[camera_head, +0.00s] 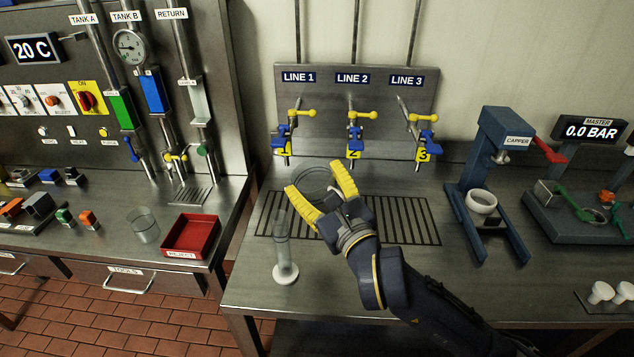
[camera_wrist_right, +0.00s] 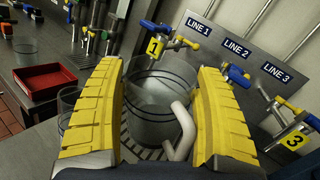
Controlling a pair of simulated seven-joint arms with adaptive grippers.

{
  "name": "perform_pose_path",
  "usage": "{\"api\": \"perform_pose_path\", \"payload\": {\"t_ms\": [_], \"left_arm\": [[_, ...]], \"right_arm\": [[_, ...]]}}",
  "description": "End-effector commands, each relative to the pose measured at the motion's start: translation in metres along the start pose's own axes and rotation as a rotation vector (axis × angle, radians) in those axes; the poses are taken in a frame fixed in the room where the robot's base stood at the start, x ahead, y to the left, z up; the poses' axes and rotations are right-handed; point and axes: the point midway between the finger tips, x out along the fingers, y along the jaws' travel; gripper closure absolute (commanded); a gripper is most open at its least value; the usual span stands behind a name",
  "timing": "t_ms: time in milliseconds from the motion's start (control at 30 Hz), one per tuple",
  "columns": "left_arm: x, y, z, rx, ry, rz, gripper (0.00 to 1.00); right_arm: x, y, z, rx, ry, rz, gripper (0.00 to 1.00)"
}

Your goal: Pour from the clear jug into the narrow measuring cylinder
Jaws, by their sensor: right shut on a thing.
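The clear jug (camera_head: 316,180) is over the grated part of the bench, partly hidden behind my right gripper (camera_head: 322,196). In the right wrist view the jug (camera_wrist_right: 150,122) sits between the two yellow fingers, its pale handle towards the wrist. My right gripper is shut on the jug. The jug looks about upright; I cannot tell whether it touches the grate. The narrow measuring cylinder (camera_head: 283,248) stands upright on a white round base, left of and nearer than the gripper. Part of a clear vessel, likely the cylinder (camera_wrist_right: 68,98), shows beside the left finger.
Line valves (camera_head: 355,130) with yellow and blue handles hang behind the jug. A blue capper (camera_head: 490,165) stands to the right. A red reject tray (camera_head: 190,235) and a clear beaker (camera_head: 143,225) are on the left bench, across a gap. The bench front (camera_head: 330,295) is clear.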

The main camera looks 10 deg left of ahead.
Motion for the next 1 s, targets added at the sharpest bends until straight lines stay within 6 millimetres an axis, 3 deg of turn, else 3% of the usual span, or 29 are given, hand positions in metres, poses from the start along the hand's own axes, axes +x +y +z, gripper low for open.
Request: {"api": "perform_pose_path", "payload": {"t_ms": [1000], "left_arm": [[0.0000, 0.0001, -0.0001, 0.000, 0.000, 0.000, 1.00]], "right_arm": [[-0.0022, 0.0082, 0.0064, -0.075, -0.021, 0.000, 0.76]]}}
